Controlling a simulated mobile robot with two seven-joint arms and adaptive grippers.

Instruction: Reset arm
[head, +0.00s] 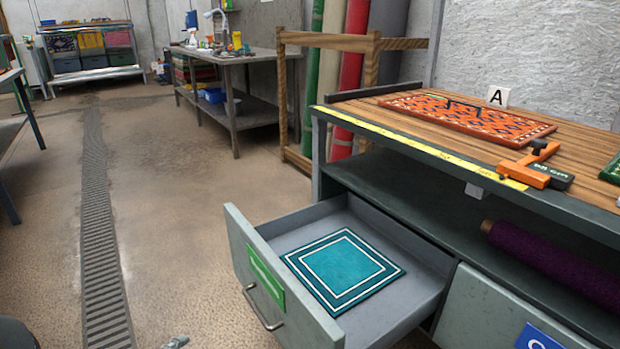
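A small grey-green tip (175,342) pokes in at the bottom edge, left of the drawer. It may be part of my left gripper, but too little shows to tell its opening. A dark rounded shape sits in the bottom left corner and may be part of my body. My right gripper is out of view. The drawer (298,300) under the workbench stands pulled open. A teal square rug (345,265) with white border lines lies flat inside it. No gripper touches the drawer or the rug.
A far table (240,62) stands behind. The floor (170,200) left of the drawer is clear.

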